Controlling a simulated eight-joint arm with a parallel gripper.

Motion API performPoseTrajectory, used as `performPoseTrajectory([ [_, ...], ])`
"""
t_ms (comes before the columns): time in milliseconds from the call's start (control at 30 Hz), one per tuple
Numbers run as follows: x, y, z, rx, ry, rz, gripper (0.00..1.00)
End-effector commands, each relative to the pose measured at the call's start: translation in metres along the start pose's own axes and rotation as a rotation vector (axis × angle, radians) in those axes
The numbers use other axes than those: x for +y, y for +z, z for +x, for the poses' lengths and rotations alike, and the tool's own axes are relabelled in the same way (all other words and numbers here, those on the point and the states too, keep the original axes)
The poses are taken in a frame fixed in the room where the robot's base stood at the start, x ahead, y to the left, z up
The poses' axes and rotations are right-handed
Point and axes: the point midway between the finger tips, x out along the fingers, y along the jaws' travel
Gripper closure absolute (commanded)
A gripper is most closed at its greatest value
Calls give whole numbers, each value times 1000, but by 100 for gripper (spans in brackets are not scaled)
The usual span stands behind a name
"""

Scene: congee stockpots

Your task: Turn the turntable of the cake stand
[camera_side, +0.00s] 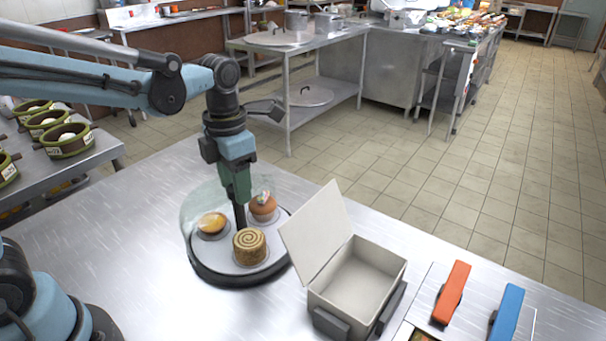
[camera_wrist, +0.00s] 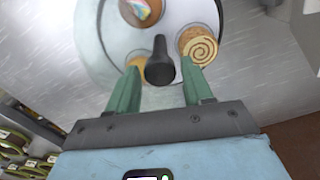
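The cake stand (camera_side: 228,279) is a round stand with a dark base on the steel table. Its pale turntable (camera_side: 216,251) carries a spiral roll cake (camera_side: 250,246), a golden tart (camera_side: 212,223) and a brown round cake (camera_side: 263,207) with a decorated top. A clear curved cover (camera_side: 194,208) stands around the back left. A dark upright knob (camera_wrist: 160,62) rises near the turntable's middle. My gripper (camera_side: 237,195) points down over the stand. In the wrist view its green fingers are apart, one on each side of the knob, with gaps visible; contact cannot be told.
An open pale box (camera_side: 357,279) with its lid raised stands just right of the stand. A red-handled item (camera_side: 451,292) and a blue-handled item (camera_side: 507,313) lie farther right. Green bowls (camera_side: 66,140) sit on a side table at left.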

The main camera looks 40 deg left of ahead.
Motion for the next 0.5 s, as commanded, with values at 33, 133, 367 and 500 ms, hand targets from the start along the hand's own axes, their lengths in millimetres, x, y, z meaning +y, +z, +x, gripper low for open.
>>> performPoseTrajectory([
  [33,0,0,0,0,0,0,41],
  [133,0,0,0,0,0,0,37],
  [367,0,0,-1,0,0,0,37],
  [500,0,0,-8,0,0,0,37],
])
